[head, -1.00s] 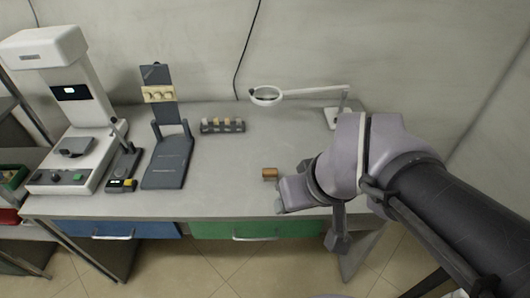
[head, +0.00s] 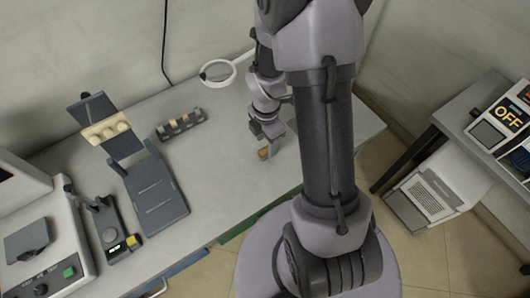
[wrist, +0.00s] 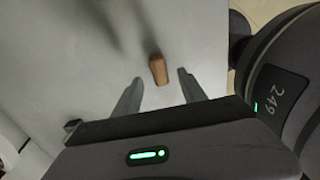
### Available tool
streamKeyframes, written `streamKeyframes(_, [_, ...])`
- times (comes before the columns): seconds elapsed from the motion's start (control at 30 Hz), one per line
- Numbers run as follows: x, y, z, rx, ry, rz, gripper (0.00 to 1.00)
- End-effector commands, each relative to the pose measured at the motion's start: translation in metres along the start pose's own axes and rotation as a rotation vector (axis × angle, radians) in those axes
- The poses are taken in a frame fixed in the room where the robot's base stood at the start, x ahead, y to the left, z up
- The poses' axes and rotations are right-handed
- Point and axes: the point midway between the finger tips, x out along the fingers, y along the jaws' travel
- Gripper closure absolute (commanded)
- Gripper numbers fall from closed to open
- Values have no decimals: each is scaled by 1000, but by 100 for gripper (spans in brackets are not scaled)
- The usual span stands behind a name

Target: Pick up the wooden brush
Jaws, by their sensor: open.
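The wooden brush is a small brown block (head: 263,153) on the grey table, near its front edge in the head view. In the wrist view the wooden brush (wrist: 158,70) stands out against the pale tabletop, just beyond and between my fingertips. My gripper (wrist: 160,84) is open and empty, with one finger on each side of the brush's line. In the head view my gripper (head: 268,140) hangs over the table right at the brush and partly covers it. I cannot tell how high the fingertips are above the table.
A ring magnifier lamp (head: 218,73) stands behind my arm. A small rack (head: 181,125) with several items and a dark stand (head: 155,190) are to the left. A white instrument (head: 45,245) is at far left. The table (head: 225,150) is clear around the brush.

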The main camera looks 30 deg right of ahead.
Motion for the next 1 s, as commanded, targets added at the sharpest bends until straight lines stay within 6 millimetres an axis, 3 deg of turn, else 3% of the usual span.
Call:
streamKeyframes(0.13, [16,0,1,0,0,0,51])
streamKeyframes(0.33, [55,-1,2,0,1,-2,51])
streamKeyframes(0.53, [54,0,2,0,0,1,51])
streamKeyframes(0.8, [53,0,2,0,0,1,100])
streamKeyframes(1.0, [53,0,2,0,0,1,100])
